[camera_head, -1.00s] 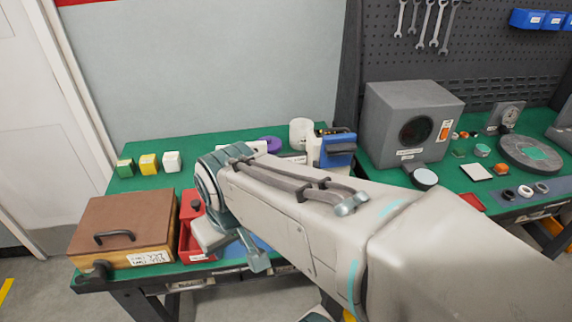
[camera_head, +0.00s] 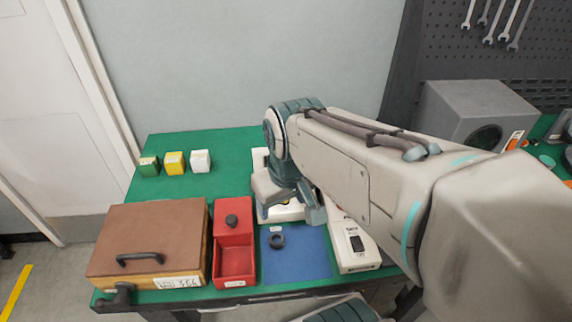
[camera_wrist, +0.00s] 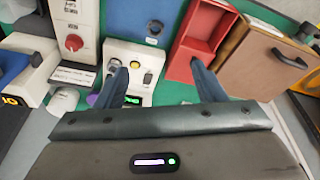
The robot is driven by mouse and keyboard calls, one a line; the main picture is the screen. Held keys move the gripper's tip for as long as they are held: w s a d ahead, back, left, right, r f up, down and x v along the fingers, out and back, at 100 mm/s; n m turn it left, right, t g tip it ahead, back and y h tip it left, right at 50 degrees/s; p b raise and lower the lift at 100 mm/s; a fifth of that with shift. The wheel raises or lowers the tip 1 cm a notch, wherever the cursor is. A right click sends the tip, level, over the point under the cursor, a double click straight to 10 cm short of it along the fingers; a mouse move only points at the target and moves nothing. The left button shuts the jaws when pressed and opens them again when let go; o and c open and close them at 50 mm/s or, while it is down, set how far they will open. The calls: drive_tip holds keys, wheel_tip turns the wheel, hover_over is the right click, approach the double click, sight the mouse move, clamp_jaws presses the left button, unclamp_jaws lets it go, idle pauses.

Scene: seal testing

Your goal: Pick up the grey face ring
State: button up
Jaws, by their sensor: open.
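A small dark ring (camera_head: 277,241) lies flat on the blue mat (camera_head: 310,262) in the head view; it looks black or dark grey. The ring also shows in the wrist view (camera_wrist: 152,41), on the blue mat at the top. I cannot tell whether it is the grey face ring. My gripper (camera_wrist: 156,66) is open, its two dark fingers spread and nothing between them. It hangs above a white device with a green display (camera_wrist: 132,82), with the ring beyond its fingertips. My arm hides much of the bench in the head view.
A red box (camera_head: 235,268) and a brown lidded box (camera_head: 150,235) stand left of the mat. A white device with a dark switch (camera_head: 356,250) stands right of it. Green, yellow (camera_head: 174,162) and white blocks sit at the back left. The green bench in front of them is clear.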

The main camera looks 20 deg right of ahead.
drive_tip(key=w+d+f+n+g+b, duration=0.1)
drive_tip(key=w+d+f+n+b, duration=0.2)
drive_tip(key=w+d+n+b, duration=0.35)
drive_tip(key=w+d+f+n+g+b, duration=0.2)
drive_tip(key=w+d+f+n+b, duration=0.15)
drive_tip(key=w+d, duration=0.5)
drive_tip(key=shift+m, duration=0.4)
drive_tip(key=f, duration=0.2)
drive_tip(key=w+a+f+b, duration=0.1)
drive_tip(key=f, duration=0.5)
drive_tip(key=shift+w+a+f+b, duration=0.15)
drive_tip(key=shift+w+a+b, duration=0.15)
drive_tip(key=shift+w, duration=0.1)
drive_tip(key=f, duration=0.2)
drive_tip(key=w+f, duration=0.1)
drive_tip(key=f, duration=0.1)
drive_tip(key=shift+a+f, duration=0.1)
drive_tip(key=shift+a, duration=0.05)
drive_tip(key=shift+f, duration=0.5)
drive_tip(key=c, duration=1.1)
drive_tip(key=shift+c, duration=0.2)
drive_tip(key=shift+r, duration=0.1)
